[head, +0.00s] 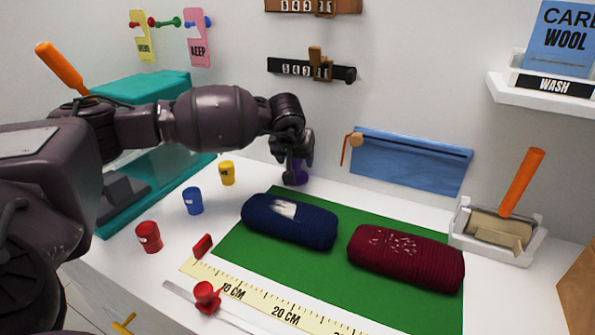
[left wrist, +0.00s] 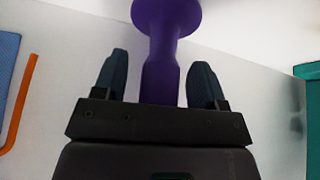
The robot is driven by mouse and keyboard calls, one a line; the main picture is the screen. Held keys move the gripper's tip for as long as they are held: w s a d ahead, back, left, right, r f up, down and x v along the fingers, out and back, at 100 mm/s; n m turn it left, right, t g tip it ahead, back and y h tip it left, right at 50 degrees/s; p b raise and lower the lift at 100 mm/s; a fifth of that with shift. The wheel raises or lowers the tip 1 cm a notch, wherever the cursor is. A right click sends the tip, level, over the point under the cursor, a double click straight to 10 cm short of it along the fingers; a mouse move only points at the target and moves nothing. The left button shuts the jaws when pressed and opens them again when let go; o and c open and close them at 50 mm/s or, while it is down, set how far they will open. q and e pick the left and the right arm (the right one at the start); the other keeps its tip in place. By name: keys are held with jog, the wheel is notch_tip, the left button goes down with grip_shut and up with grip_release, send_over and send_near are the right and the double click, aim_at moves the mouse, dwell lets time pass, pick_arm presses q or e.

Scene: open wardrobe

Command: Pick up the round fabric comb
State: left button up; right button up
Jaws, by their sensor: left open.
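A purple object (head: 297,174) with a round part and a narrower stem stands at the back edge of the green mat; I cannot tell for sure that it is the round fabric comb. In the head view my left gripper (head: 298,160) is over it and hides part of it. In the left wrist view my left gripper (left wrist: 158,85) is open, with one finger on each side of the purple stem (left wrist: 160,80). Gaps show between the stem and both fingers. The round part lies beyond the fingertips. My right gripper is not in view.
A navy knit roll (head: 290,222) and a dark red one (head: 405,258) lie on the green mat (head: 300,268). Blue (head: 192,201), yellow (head: 227,173) and red (head: 149,237) pots stand left. A blue wall pocket (head: 410,162) hangs behind; a white tray (head: 512,254) stands right.

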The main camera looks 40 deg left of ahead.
pick_arm(q)
jog(key=shift+r, duration=0.15)
jog(key=shift+c, duration=1)
jog(key=c, duration=0.7)
jog(key=shift+c, duration=0.6)
